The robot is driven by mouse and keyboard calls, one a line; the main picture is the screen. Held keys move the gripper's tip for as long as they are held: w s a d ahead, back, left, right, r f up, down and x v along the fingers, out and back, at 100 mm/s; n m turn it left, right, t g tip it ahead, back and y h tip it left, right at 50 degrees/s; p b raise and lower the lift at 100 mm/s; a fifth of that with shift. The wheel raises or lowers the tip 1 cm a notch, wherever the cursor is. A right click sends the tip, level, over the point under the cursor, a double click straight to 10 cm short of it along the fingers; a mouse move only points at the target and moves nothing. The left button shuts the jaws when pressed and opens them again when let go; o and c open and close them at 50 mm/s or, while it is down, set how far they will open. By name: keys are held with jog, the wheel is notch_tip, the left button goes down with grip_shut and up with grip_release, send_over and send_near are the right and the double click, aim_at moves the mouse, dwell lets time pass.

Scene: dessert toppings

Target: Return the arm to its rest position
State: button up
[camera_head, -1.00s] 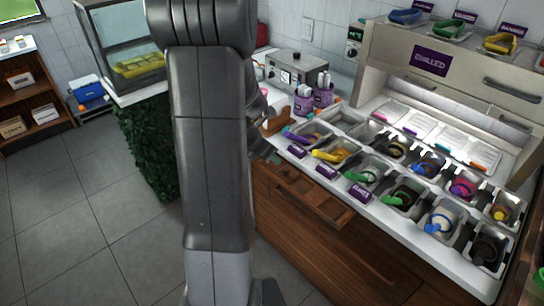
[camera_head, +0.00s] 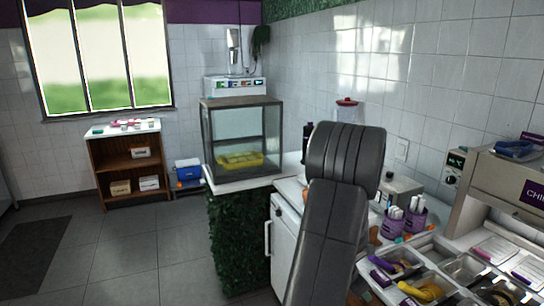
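My arm stands upright in the lower middle right of the head view, a grey link with a rounded joint at its top. It hides part of the counter (camera_head: 287,190) behind it. My gripper is not in view, so I cannot see whether it holds anything.
A glass case (camera_head: 240,135) stands on the counter left of my arm. A wooden shelf (camera_head: 125,165) and a blue box (camera_head: 188,170) stand by the back wall. Topping trays (camera_head: 430,285) and purple cups (camera_head: 414,222) sit at the lower right. The grey floor (camera_head: 125,245) at left is clear.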

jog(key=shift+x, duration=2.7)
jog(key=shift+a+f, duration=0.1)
